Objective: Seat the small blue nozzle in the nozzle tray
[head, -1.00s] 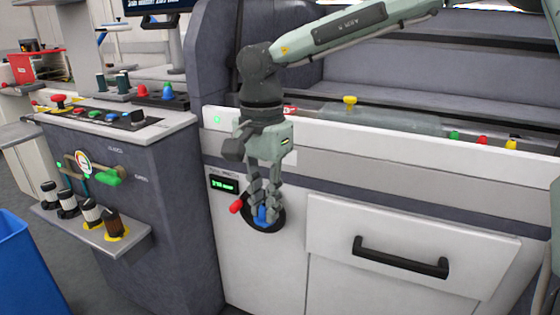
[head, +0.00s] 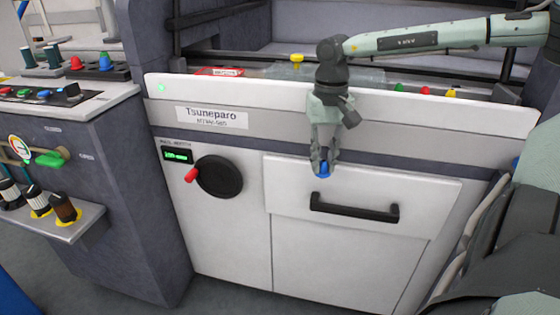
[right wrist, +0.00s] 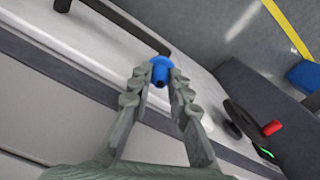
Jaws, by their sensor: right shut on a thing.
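The small blue nozzle (head: 323,170) is between the fingertips of my right gripper (head: 322,163), which is shut on it. In the head view it hangs in front of the white drawer front, just above the dark handle. The nozzle also shows in the right wrist view (right wrist: 160,71), at the finger ends, with its dark opening towards the camera. A dark tray (head: 92,73) with a red and a blue cone-shaped piece, which looks like the nozzle tray, sits on the left machine, well away from the gripper. My left gripper is not in view.
The dark drawer handle (head: 355,208) sticks out below the gripper. A black round dial (head: 219,177) with a red knob (head: 191,175) is to the left. A white ledge (head: 250,92) runs behind the arm. Bottles (head: 64,207) stand on a low shelf at left.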

